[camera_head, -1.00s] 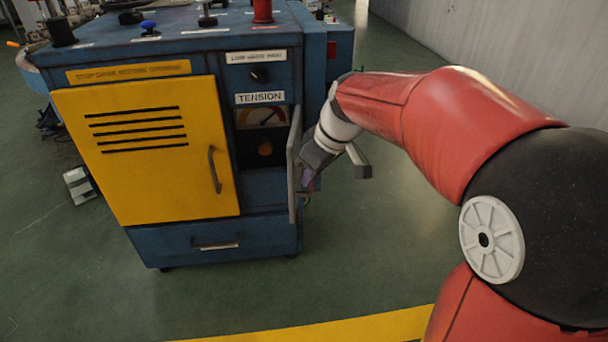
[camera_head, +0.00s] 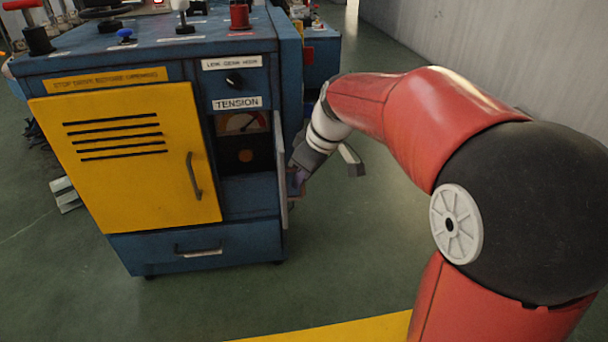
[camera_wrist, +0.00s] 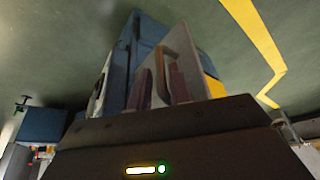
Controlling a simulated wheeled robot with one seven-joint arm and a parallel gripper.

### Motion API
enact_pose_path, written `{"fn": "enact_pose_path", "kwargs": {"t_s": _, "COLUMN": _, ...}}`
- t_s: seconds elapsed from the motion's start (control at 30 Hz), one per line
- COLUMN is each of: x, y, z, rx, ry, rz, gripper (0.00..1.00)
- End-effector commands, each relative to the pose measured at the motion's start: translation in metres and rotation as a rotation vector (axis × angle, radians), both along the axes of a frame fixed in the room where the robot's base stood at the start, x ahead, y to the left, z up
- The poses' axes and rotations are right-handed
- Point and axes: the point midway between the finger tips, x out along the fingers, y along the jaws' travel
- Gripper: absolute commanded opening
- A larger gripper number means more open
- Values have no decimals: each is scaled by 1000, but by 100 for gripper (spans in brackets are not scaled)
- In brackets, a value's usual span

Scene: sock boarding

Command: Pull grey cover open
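The grey cover (camera_head: 283,180) stands swung out from the blue machine, seen nearly edge-on at the right side of the opening under the TENSION label. Behind it the gauge (camera_head: 243,123) and a dark knob panel show. My gripper (camera_head: 298,180) is at the cover's outer, right-hand side; its fingertips are largely hidden in the head view. In the wrist view the cover (camera_wrist: 187,60) fills the middle, with its bar handle (camera_wrist: 163,70) between my two purple-grey fingers (camera_wrist: 160,87). The fingers stand close on both sides of the handle and look shut on it.
The yellow door (camera_head: 130,160) with its dark handle is closed left of the opening. A blue drawer (camera_head: 200,245) lies below. Knobs stand on the machine's top. Green floor (camera_head: 330,260) to the right is clear, up to a grey wall (camera_head: 490,45).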

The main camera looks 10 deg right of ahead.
Motion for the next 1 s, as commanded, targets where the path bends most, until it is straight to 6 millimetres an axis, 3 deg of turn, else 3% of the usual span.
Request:
{"fn": "enact_pose_path", "kwargs": {"t_s": 0.13, "x": 3, "y": 0, "z": 3, "rx": 2, "ry": -12, "rz": -2, "gripper": 33}}
{"fn": "enact_pose_path", "kwargs": {"t_s": 0.47, "x": 0, "y": -1, "z": 7, "rx": 1, "ry": -7, "rz": 1, "gripper": 33}}
{"fn": "enact_pose_path", "kwargs": {"t_s": 0.8, "x": -12, "y": -16, "z": 57, "rx": 1, "ry": -11, "rz": -1, "gripper": 33}}
{"fn": "enact_pose_path", "kwargs": {"t_s": 1.0, "x": -17, "y": -22, "z": 73, "rx": 2, "ry": -10, "rz": -2, "gripper": 33}}
